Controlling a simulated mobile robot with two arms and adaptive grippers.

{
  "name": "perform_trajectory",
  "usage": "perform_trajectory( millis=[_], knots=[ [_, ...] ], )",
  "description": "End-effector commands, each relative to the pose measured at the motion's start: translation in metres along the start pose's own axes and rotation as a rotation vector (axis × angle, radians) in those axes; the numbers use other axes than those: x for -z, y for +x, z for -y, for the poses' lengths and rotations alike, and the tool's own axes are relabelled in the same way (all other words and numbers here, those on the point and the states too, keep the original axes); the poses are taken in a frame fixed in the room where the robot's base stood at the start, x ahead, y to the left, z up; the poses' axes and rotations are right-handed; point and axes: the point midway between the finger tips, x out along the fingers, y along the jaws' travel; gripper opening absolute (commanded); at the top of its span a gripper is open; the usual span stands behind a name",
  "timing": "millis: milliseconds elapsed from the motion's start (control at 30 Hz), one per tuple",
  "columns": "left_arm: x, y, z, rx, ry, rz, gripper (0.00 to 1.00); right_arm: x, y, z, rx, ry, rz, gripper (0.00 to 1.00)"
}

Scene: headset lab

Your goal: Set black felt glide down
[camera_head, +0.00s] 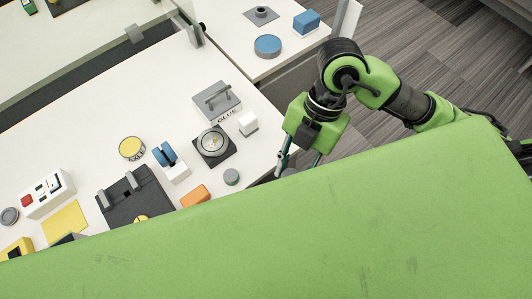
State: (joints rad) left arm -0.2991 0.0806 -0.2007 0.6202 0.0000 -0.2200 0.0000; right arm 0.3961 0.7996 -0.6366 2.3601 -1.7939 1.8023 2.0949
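My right gripper (296,168) points down at the right edge of the white table, its two fingers spread apart. Its fingertips are partly hidden behind a large green surface in the foreground. A small dark grey rounded thing (289,172) shows between the fingers; I cannot tell whether it is the black felt glide or whether the gripper touches it. A small grey-green disc (231,177) lies on the table left of the gripper. No other thing is clearly the black felt glide. My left gripper is not in view.
The white table (105,120) holds a round gauge on a dark plate (213,143), a grey glue block (217,101), a white cube (248,123), a yellow tin (131,148), an orange block (194,196) and a black fixture (128,199). Another table stands behind.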

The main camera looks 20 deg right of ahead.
Motion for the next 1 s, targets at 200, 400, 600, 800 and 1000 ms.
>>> perform_trajectory(
  millis=[200, 400, 600, 800, 1000],
  knots=[
    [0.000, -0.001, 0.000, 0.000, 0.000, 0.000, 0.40, -0.001, 0.004, -0.003, -0.044, 0.105, -0.001, 0.09],
    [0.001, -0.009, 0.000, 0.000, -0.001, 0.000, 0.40, -0.024, 0.010, -0.033, -0.044, 0.108, -0.003, 0.09],
    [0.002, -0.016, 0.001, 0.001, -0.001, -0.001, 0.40, -0.052, 0.018, -0.066, -0.044, 0.108, -0.002, 0.09],
    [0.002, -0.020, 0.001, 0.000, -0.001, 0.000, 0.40, -0.080, 0.041, -0.090, -0.041, 0.106, -0.003, 0.09],
    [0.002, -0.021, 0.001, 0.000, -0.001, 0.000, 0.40, -0.098, 0.057, -0.106, -0.043, 0.104, -0.002, 0.09]
  ],
)
